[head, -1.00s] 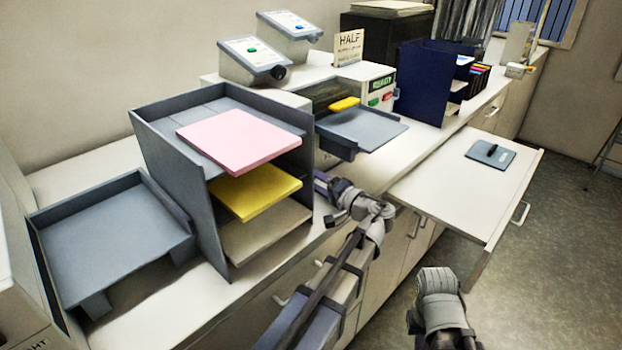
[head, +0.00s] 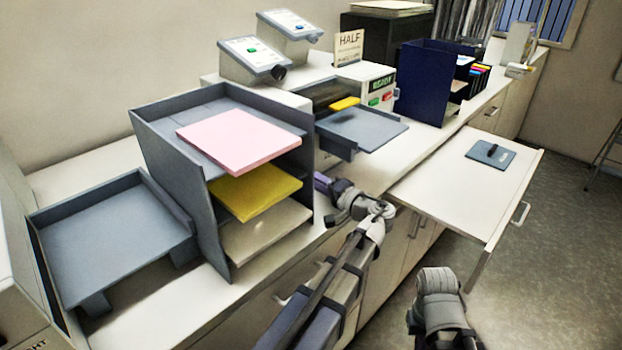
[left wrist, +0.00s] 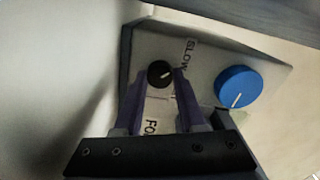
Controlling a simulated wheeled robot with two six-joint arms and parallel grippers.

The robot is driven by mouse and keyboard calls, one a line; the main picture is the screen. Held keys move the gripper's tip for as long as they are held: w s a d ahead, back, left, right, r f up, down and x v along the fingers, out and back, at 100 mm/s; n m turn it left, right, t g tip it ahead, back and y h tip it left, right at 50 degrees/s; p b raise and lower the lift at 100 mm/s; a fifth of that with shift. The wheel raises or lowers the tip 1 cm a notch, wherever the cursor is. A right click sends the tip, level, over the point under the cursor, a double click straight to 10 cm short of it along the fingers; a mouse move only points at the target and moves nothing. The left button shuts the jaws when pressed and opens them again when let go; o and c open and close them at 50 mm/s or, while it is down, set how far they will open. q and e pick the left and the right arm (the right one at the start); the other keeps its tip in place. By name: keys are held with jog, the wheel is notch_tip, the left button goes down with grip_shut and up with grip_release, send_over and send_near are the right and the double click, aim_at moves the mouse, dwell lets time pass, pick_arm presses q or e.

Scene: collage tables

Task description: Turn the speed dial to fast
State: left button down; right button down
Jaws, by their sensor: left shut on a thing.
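In the left wrist view, the purple fingers of my left gripper (left wrist: 161,80) are closed around a small black knob (left wrist: 159,72) with a pale pointer line. The knob sits on a light grey panel. A larger blue dial (left wrist: 238,87) with a white line is to its right, apart from the fingers. A "SLOW" label (left wrist: 189,52) stands between the two; another label starting "FO" (left wrist: 150,127) shows between the fingers. In the head view, my left gripper (head: 322,185) is beside the paper shelf, its tips hidden. Only part of my right arm shows, without its gripper.
The grey shelf (head: 165,140) with pink, yellow and beige stacks stands left of my left gripper. A grey tray (head: 365,128) juts out above it. A pulled-out white board (head: 460,190) is to the right, and open floor lies beyond.

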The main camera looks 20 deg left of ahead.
pick_arm(q)
jog(key=m, duration=0.8)
jog(key=shift+m, duration=0.4)
jog(key=m, duration=0.4)
jog(key=shift+m, duration=0.3)
jog(key=m, duration=0.4)
jog(key=shift+f, duration=0.1)
jog(key=shift+m, duration=0.3)
jog(key=c, duration=0.5)
grip_release()
